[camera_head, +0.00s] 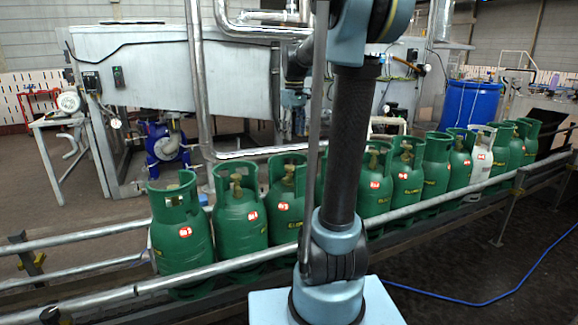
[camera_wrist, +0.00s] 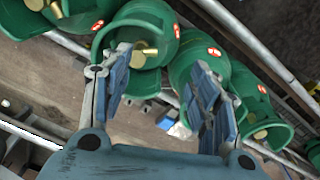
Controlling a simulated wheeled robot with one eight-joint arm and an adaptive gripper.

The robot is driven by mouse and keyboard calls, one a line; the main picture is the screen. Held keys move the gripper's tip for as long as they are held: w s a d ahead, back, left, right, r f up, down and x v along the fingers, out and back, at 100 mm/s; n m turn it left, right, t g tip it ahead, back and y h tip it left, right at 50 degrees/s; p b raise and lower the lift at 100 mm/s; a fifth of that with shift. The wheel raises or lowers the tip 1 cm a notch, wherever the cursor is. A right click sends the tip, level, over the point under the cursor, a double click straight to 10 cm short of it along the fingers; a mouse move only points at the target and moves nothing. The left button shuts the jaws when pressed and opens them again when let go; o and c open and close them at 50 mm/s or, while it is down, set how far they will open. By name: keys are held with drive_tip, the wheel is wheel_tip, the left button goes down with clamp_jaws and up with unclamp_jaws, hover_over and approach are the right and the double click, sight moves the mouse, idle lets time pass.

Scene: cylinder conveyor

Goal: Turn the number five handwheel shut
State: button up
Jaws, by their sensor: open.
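A row of green gas cylinders (camera_head: 182,238) with brass valves stands on the conveyor. I cannot read any numbers, so I cannot tell which is number five; my arm hides part of the row. In the wrist view my gripper (camera_wrist: 163,90) is open and empty, its two blue-grey fingers spread wide. Beyond the left finger is a green cylinder (camera_wrist: 160,22) with a brass valve (camera_wrist: 143,55) inside its collar. Another green cylinder (camera_wrist: 197,62) lies beyond the right finger, its valve hidden. A further cylinder at the right shows a brass valve (camera_wrist: 261,133). No contact is visible.
Metal guard rails (camera_head: 150,287) run along the conveyor. One white cylinder (camera_head: 481,160) stands among the green ones. A blue drum (camera_head: 470,104), a blue pump (camera_head: 163,147) and a large grey machine (camera_head: 160,70) are behind. A blue hose (camera_head: 500,297) lies on the floor at right.

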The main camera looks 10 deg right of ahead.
drive_tip(key=r+n, duration=0.1)
hover_over(290, 166)
drive_tip(key=shift+n, duration=0.3)
wheel_tip(290, 166, down, 17)
drive_tip(key=shift+s+a+f, duration=0.15)
drive_tip(key=shift+f, duration=0.05)
drive_tip(key=shift+c, duration=0.5)
drive_tip(key=c, duration=1)
